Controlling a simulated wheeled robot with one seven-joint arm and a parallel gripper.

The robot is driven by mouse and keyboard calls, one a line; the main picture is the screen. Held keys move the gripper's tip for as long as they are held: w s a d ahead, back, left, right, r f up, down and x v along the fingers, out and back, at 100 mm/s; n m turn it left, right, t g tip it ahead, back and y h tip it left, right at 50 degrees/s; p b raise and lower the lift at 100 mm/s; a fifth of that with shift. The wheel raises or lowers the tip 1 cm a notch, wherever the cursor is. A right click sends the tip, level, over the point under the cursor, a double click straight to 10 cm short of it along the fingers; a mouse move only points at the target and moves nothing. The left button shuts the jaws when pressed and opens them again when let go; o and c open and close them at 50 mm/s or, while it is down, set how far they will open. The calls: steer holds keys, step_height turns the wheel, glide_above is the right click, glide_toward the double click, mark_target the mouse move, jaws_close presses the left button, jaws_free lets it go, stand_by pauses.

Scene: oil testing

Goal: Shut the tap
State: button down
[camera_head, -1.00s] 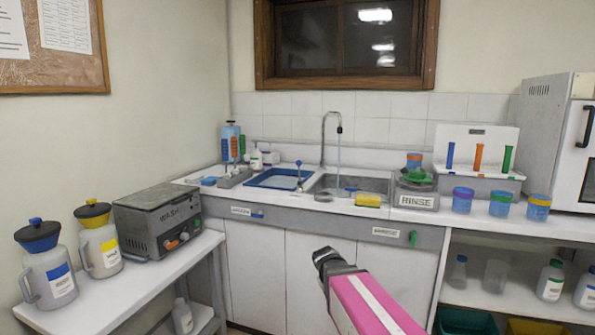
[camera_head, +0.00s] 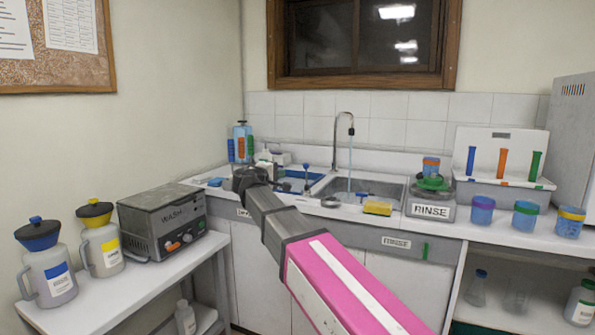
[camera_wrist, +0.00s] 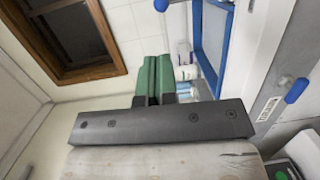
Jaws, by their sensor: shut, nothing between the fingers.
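The tap's tall curved metal spout (camera_head: 335,140) stands behind the right sink basin, and a thin stream of water (camera_head: 350,168) falls from it into the basin. A lever with a blue knob (camera_head: 306,168) stands left of the spout, between the basins. A blue knob at the top edge of the wrist view (camera_wrist: 161,5) looks like the same one. My gripper (camera_head: 245,177) is over the left part of the sink counter, left of the lever and apart from it. Its green fingers (camera_wrist: 153,78) are closed together and empty in the wrist view.
A blue-rimmed left basin (camera_head: 292,182) lies behind my arm. A grey WASH machine (camera_head: 165,220) and two jugs are on the left table.

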mark_target(304, 166)
steer(key=x, duration=1.3)
steer(key=shift+w+d+f, duration=0.1)
steer(key=shift+w+d, duration=0.1)
steer(key=shift+w, duration=0.1)
steer(key=shift+w+d+r, duration=0.15)
steer(key=shift+w, duration=0.25)
steer(key=shift+w+d+r, duration=0.1)
steer(key=shift+w+r, duration=0.1)
steer(key=shift+w, duration=0.25)
steer(key=shift+s, duration=0.1)
